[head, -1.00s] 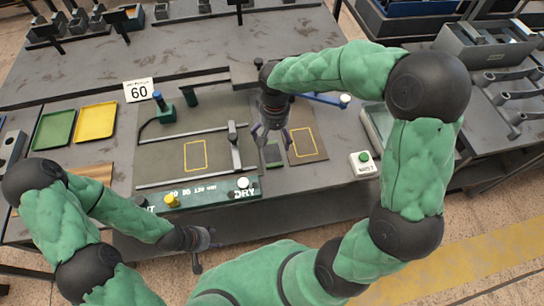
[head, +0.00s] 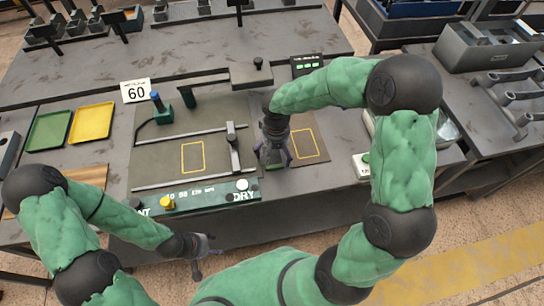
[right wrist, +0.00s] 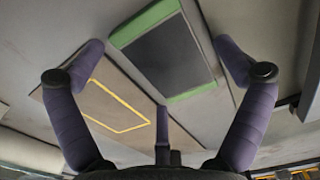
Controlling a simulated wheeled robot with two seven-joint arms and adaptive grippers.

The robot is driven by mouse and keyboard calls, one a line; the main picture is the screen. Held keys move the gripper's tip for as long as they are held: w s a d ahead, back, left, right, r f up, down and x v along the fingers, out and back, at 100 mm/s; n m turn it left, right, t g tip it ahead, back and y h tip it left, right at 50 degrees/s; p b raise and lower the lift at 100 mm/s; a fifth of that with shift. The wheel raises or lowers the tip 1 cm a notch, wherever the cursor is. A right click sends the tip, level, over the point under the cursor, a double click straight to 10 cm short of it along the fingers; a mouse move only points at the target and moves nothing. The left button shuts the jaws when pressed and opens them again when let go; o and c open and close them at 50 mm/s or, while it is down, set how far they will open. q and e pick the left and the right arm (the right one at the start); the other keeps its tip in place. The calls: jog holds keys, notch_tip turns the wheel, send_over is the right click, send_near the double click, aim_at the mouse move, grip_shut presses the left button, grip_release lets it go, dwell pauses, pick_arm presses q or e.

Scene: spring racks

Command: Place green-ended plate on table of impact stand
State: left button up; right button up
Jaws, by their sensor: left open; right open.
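The green-ended plate (right wrist: 164,55), a dark rectangle with a green band at each end, lies flat in the right wrist view. In the head view my right gripper hides most of it. My right gripper (head: 273,158) is open above it, and its fingers (right wrist: 160,62) spread around the plate with no visible contact. A brown pad with a yellow outline (head: 305,146) lies just right of the gripper. A railed station (head: 155,165) with another yellow outline and a green front panel is to the left. My left gripper (head: 203,248) is open and empty in front of the bench.
A yellow tray (head: 91,123) and a green tray (head: 49,131) lie at the left. A sign reading 60 (head: 136,91) stands behind the station. A small display (head: 306,65) is at the back, and a white button box (head: 361,165) is at the right.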

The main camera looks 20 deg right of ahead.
aim_at(276, 154)
jog(key=shift+r, duration=0.1)
jog(key=c, duration=1.6)
jog(key=shift+r, duration=0.15)
jog(key=shift+w+r, duration=0.1)
jog(key=shift+r, duration=0.2)
notch_tip(276, 154, up, 3)
jog(key=shift+f+p, duration=0.15)
jog(key=shift+p, duration=0.45)
jog(key=s+a+r+p, duration=0.1)
jog(key=s+a+r, duration=0.1)
jog(key=s+r, duration=0.1)
jog(key=s+a+r+p, duration=0.1)
jog(key=s+a+r, duration=0.1)
jog(key=s, duration=0.3)
jog(key=s+a+r+p, duration=0.1)
jog(key=s+a+r, duration=0.1)
jog(key=s+r, duration=0.2)
jog(key=shift+s+r+p, duration=0.2)
jog(key=shift+s+p, duration=0.15)
jog(key=shift+s, duration=0.1)
